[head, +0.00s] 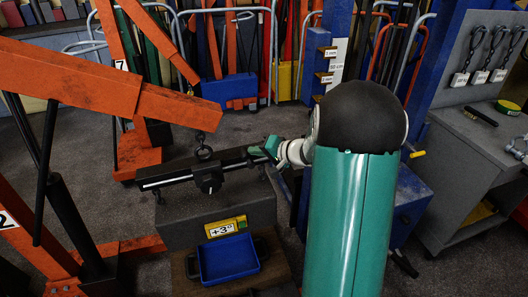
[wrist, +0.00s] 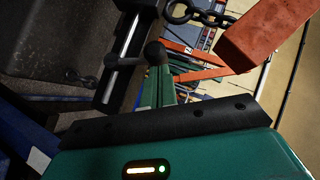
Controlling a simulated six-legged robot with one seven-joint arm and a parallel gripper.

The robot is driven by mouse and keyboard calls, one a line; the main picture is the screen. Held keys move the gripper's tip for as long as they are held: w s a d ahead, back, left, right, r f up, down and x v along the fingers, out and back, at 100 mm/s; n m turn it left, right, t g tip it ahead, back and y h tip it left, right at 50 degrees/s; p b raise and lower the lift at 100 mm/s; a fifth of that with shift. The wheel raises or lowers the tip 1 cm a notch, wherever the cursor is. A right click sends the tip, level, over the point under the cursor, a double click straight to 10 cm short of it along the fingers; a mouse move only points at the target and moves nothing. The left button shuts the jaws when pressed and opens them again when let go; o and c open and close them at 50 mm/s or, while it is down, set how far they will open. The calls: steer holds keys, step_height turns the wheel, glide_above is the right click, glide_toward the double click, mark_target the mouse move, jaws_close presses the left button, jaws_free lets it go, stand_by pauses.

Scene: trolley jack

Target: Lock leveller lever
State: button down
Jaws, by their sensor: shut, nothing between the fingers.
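The leveller (head: 170,182) is a black bar with a bright rod and a sliding block, lying on top of a grey block (head: 215,215) below the orange crane hook. In the wrist view its bar and rod (wrist: 122,65) run up the left of centre. A dark round knob (wrist: 155,52), which looks like the lever's end, stands beside the rod. My gripper (head: 262,150) is at the leveller's right end, with green fingers that are shut and hold nothing. In the wrist view the fingers (wrist: 158,88) lie close to the knob; I cannot tell whether they touch it.
An orange crane boom (head: 100,80) and its hook hang over the leveller. A blue tray (head: 228,258) and a yellow "+3" label (head: 226,228) are at the block's front. A grey cabinet (head: 470,170) stands at the right. Some floor is open behind the block.

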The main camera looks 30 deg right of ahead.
steer(key=a+h, duration=0.1)
steer(key=a+n+g+h, duration=0.1)
steer(key=a, duration=0.1)
steer(key=w+a+n+h, duration=0.1)
steer(key=shift+a+f+g, duration=0.25)
steer(key=shift+f+g, duration=0.05)
steer(key=shift+f, duration=0.05)
steer(key=shift+w+a+f, duration=0.1)
steer(key=shift+a, duration=0.1)
stand_by(0.4)
steer(key=w+d+r+v, duration=0.1)
steer(key=w+r+v, duration=0.1)
steer(key=v, duration=1.1)
steer(key=shift+d+r, duration=0.15)
